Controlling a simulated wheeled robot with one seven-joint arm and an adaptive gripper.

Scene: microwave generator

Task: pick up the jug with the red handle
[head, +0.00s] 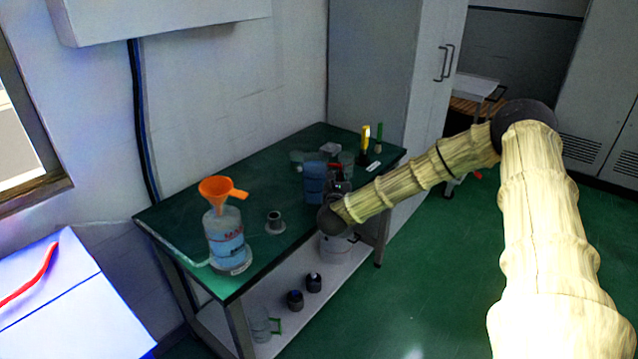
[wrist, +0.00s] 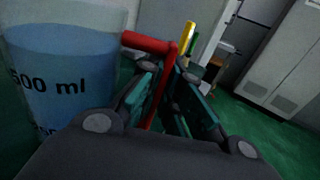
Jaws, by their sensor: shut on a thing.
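The jug (head: 314,183) is clear and holds blue liquid. It stands on the green table top, towards the right end, partly hidden by my gripper. In the wrist view the jug (wrist: 65,85) fills the left side, with a "500 ml" mark, and looks upright. Its red handle (wrist: 150,43) runs out to the right and then down between my fingers. My gripper (wrist: 172,88) is shut on the red handle. In the head view my gripper (head: 340,183) is on the jug's right side, and the grasp is too small there to make out.
A bottle (head: 227,245) with an orange funnel (head: 222,193) stands at the table's left. A small grey item (head: 275,221) lies between. Yellow (head: 366,137) and green (head: 379,136) upright items stand behind. The lower shelf holds a green-handled jug (head: 262,325) and dark jars (head: 295,299).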

